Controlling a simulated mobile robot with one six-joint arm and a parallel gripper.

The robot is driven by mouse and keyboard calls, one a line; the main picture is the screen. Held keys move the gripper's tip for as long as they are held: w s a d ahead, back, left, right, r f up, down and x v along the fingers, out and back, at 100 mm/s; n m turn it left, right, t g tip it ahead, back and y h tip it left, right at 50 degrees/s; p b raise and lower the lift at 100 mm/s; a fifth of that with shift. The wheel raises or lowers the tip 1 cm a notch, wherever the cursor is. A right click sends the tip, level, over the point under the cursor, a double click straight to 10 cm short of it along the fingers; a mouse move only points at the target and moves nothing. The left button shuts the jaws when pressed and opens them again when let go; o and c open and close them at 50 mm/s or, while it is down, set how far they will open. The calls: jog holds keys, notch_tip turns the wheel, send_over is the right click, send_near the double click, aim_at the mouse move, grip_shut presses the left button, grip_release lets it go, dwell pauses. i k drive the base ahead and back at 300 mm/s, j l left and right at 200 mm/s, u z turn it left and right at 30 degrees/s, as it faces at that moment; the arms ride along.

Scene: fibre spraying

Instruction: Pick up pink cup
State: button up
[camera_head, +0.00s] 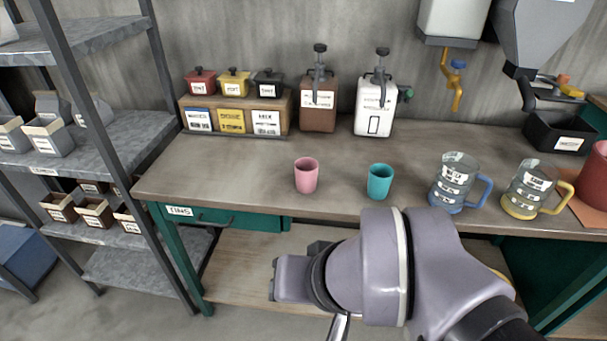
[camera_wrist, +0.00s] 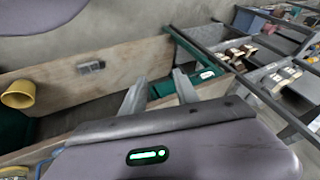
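The pink cup (camera_head: 306,176) stands upright on the workbench (camera_head: 235,180), near its front edge, left of a teal cup (camera_head: 380,181). I do not see the pink cup in the wrist view. In the head view my arm is in front of the bench, and my gripper is mostly hidden behind it, below the bench top. In the wrist view the two fingers of my gripper (camera_wrist: 160,88) stand apart with nothing between them.
Two measuring jugs with blue (camera_head: 460,183) and yellow (camera_head: 533,188) handles stand right of the cups. Lidded boxes (camera_head: 234,88) and two dispensers (camera_head: 374,104) line the back. Shelves (camera_head: 95,150) stand at left. A yellow container (camera_wrist: 18,94) shows in the wrist view.

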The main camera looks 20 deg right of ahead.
aim_at(306, 169)
jog(key=i+j+z, duration=0.7)
jog(key=z, duration=0.15)
jog(key=i+j+z, duration=0.25)
jog(key=j, duration=0.2)
jog(key=j+z, duration=0.3)
jog(key=i+j+z, duration=0.15)
jog(key=j+z, duration=0.15)
jog(key=j, duration=0.2)
